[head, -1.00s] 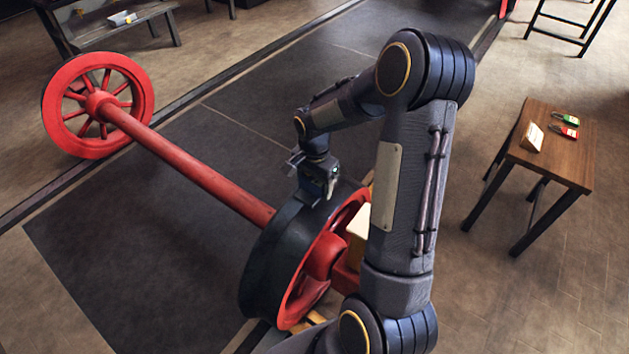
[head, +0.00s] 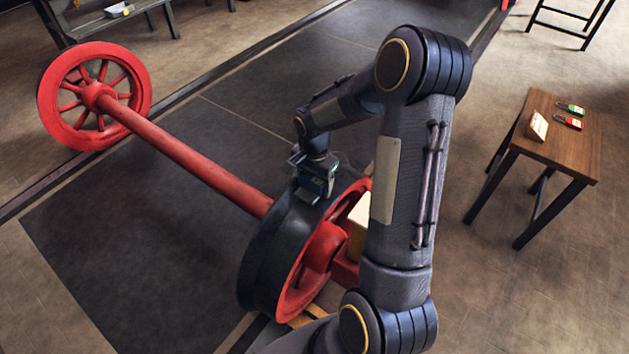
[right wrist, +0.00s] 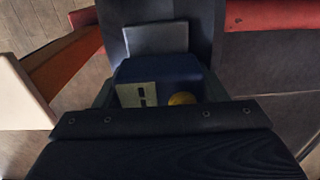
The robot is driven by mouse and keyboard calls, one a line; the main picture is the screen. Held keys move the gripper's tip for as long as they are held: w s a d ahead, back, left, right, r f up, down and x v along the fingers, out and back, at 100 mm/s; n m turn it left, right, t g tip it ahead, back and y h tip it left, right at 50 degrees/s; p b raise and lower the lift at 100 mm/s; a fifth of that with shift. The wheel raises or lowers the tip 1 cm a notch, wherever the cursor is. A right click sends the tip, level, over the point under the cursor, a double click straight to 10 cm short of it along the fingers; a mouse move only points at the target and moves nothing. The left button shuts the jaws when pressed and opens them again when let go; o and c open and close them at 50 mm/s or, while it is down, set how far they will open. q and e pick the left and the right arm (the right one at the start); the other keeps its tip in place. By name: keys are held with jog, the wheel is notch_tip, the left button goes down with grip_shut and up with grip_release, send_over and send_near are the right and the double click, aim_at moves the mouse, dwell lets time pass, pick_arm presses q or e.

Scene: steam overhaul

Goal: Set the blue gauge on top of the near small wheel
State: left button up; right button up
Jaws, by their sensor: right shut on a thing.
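The near small wheel (head: 268,254) has a black tread and a red spoked face, and it stands at one end of a red axle. My right gripper (head: 318,184) is over the top of its tread, shut on the blue gauge (head: 313,187). In the right wrist view the gauge (right wrist: 150,73) is a dark blue block with a pale label and a yellow disc, with the black tread (right wrist: 158,14) behind it. I cannot tell whether the gauge touches the tread. My left gripper is not in view.
The far red wheel (head: 55,105) stands at the axle's (head: 190,165) other end. A pale block (head: 358,225) is close beside the near wheel. A wooden table (head: 570,150) at the right holds a card and green and red tags. A bench (head: 110,22) stands at the upper left.

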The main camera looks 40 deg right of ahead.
jog(key=o, duration=1.3)
jog(key=shift+o, duration=0.2)
jog(key=shift+r, duration=0.1)
jog(key=shift+r+p, duration=4.6)
jog(key=shift+r, duration=1.4)
